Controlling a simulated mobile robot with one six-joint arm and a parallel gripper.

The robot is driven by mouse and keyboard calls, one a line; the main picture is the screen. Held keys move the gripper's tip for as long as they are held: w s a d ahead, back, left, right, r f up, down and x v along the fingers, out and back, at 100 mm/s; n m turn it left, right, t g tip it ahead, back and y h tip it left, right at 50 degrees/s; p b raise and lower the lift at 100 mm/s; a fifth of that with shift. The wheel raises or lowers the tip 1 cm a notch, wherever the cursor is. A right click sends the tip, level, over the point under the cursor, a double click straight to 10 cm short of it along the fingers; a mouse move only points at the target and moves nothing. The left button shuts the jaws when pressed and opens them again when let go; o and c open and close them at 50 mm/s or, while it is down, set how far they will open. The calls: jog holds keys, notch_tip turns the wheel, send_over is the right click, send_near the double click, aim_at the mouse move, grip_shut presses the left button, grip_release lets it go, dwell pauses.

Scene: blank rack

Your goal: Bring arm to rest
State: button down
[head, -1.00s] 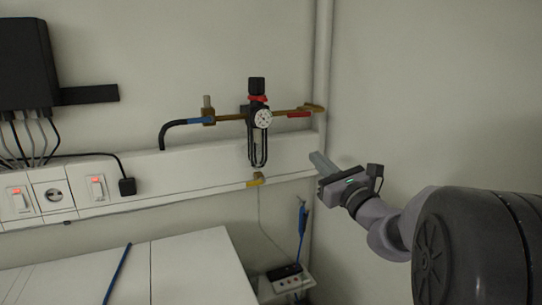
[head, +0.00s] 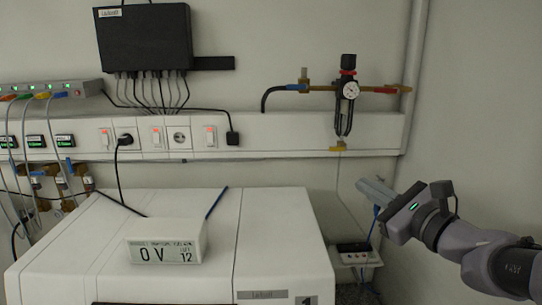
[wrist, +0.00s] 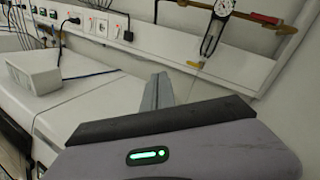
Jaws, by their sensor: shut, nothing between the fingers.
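My gripper (head: 374,190) is at the right of the head view, reaching left from my arm (head: 468,247). Its fingers are shut together and hold nothing. It is in the air beside the right end of the white cabinet, in front of the wall corner. In the wrist view the closed fingers (wrist: 156,92) point up toward the wall rail. The fingers appear apart from everything around them.
A white cabinet (head: 275,232) carries a display box (head: 167,241) reading 0 V. A wall rail (head: 275,130) holds switches and sockets. A pressure regulator (head: 346,95) sits on a brass pipe. A small white box (head: 357,256) is below my gripper. A black box (head: 145,38) hangs above.

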jog(key=s+a+f+n+g+y+b, duration=0.1)
jog(key=s+a+f+n+g+b, duration=0.35)
jog(key=s+a+f, duration=0.4)
jog(key=s+a+f+n+g+b, duration=0.4)
jog(key=s+a+f+n+b, duration=0.2)
jog(key=f, duration=0.5)
jog(key=s+d+f+n+g+h+b, duration=0.1)
jog(key=s+d+f+n+h+b, duration=0.1)
jog(key=s+f+n+b, duration=0.3)
jog(key=s+d+f+n+g+h+b, duration=0.1)
jog(key=s+f+n+h+b, duration=0.3)
jog(key=s+f, duration=0.5)
notch_tip(320, 180, down, 5)
jog(key=shift+s+d+f+n+h+b, duration=0.1)
jog(key=shift+s+d+n+h+b, duration=0.2)
jog(key=shift+d+n+b, duration=0.55)
